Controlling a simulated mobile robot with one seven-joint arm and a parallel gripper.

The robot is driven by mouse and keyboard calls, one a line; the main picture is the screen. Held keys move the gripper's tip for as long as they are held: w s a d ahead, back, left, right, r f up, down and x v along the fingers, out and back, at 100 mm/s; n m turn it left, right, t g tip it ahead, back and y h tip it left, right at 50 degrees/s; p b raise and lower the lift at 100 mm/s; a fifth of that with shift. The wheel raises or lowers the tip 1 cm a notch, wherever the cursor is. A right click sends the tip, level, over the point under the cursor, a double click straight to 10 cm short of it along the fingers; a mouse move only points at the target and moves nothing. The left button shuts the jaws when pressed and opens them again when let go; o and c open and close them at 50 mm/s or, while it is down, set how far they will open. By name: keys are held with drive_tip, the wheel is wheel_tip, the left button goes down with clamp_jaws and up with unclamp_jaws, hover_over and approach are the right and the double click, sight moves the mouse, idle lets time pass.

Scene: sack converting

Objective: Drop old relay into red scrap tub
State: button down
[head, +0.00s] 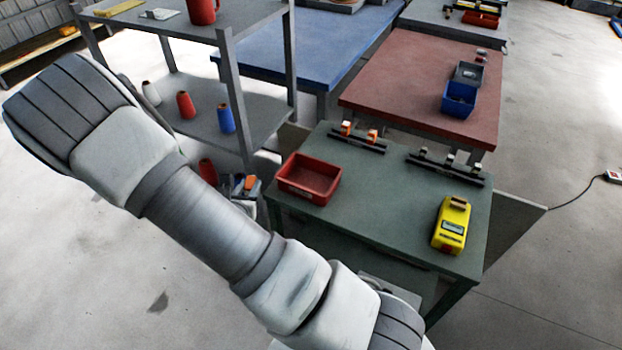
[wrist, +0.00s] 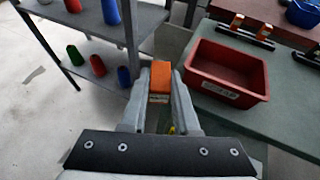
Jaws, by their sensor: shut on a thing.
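My gripper (wrist: 160,92) is shut on an orange relay (wrist: 160,74), which sits between its two grey fingers in the wrist view. In the head view the orange relay (head: 250,182) shows small beside my arm, left of the green table. The red scrap tub (wrist: 205,76) stands to the right of the held relay in the wrist view, with a pale label on its front wall. In the head view the red tub (head: 300,191) stands on the table's left corner and its visible inside looks empty. The relay is outside the tub, beyond its left side.
The green table (head: 385,210) also carries a rail with orange relays (head: 358,138), a second dark rail (head: 445,166) and a yellow meter (head: 452,228). A grey shelf (head: 215,110) with coloured cones stands close on the left. A red-topped table (head: 410,75) lies behind.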

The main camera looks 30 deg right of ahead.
drive_tip(key=d+r+m+g+h, duration=0.2)
drive_tip(key=d+m+g+h, duration=0.15)
drive_tip(key=d, duration=0.65)
drive_tip(key=m+g+h, duration=0.2)
drive_tip(key=m+g, duration=0.2)
approach(324, 163)
drive_tip(key=d+r, duration=0.4)
drive_tip(key=shift+y, duration=0.25)
drive_tip(key=f+b, duration=0.1)
drive_tip(key=f, duration=0.1)
drive_tip(key=f+b, duration=0.1)
drive_tip(key=w+f, duration=0.1)
drive_tip(key=f, duration=0.1)
drive_tip(key=shift+d+f+b, duration=0.15)
drive_tip(key=shift+f+b, duration=0.15)
drive_tip(key=shift+b, duration=0.1)
drive_tip(key=c, duration=0.6)
unclamp_jaws()
drive_tip(key=p+v, duration=0.1)
drive_tip(key=v, duration=1.6)
drive_tip(key=shift+s+a+r, duration=0.1)
drive_tip(key=shift+a+r, duration=0.05)
drive_tip(key=shift+a, duration=0.05)
